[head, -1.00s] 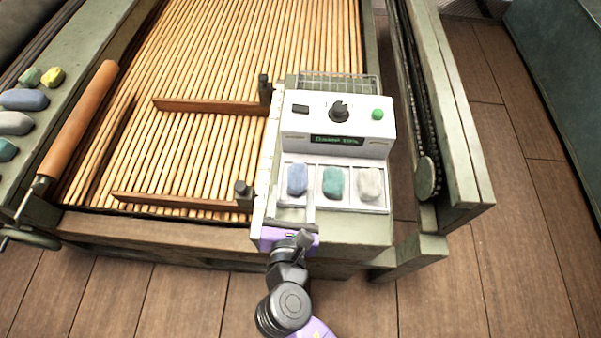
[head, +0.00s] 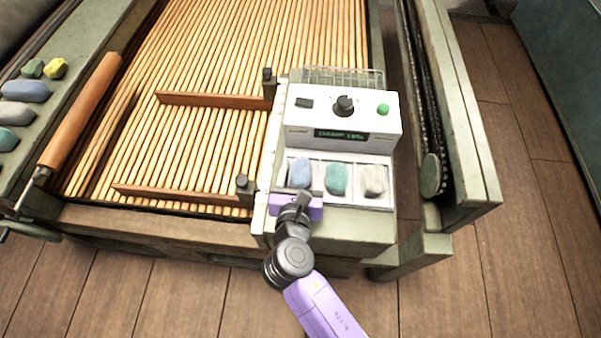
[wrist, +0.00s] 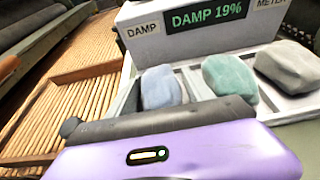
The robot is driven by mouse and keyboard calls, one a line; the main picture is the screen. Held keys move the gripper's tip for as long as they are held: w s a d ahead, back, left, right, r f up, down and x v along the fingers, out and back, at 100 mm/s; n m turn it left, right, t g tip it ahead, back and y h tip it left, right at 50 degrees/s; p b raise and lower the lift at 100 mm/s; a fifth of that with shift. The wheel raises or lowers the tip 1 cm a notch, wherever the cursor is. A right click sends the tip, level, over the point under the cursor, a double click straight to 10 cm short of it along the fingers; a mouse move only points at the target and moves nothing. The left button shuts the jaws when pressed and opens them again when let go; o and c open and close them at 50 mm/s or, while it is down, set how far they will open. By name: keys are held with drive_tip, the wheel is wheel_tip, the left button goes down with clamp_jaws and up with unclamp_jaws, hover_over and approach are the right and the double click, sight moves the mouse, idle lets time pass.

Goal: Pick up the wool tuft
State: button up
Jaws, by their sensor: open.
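Three wool tufts lie side by side in the white divided tray (head: 349,202): a blue tuft (head: 300,172) at left, a teal tuft (head: 337,180) in the middle and a pale grey tuft (head: 374,181) at right. The wrist view also shows the blue tuft (wrist: 160,87), the teal tuft (wrist: 231,78) and the grey tuft (wrist: 289,67). My purple gripper (head: 298,195) is open and empty at the tray's near left, just in front of the blue tuft. Its fingertips are not clearly seen, and I cannot tell whether it touches the tray.
A white meter box (head: 343,120) reading DAMP 19% stands right behind the tray. The slatted bed (head: 200,150) with two wooden bars lies to the left. Several other tufts, among them a yellow one (head: 56,68), lie on the far left ledge. A green rail (head: 470,150) stands at right.

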sight(300, 171)
drive_tip(key=c, duration=1.1)
drive_tip(key=shift+r, duration=0.1)
wheel_tip(300, 171, up, 20)
drive_tip(key=p, duration=0.5)
drive_tip(key=shift+s, duration=0.1)
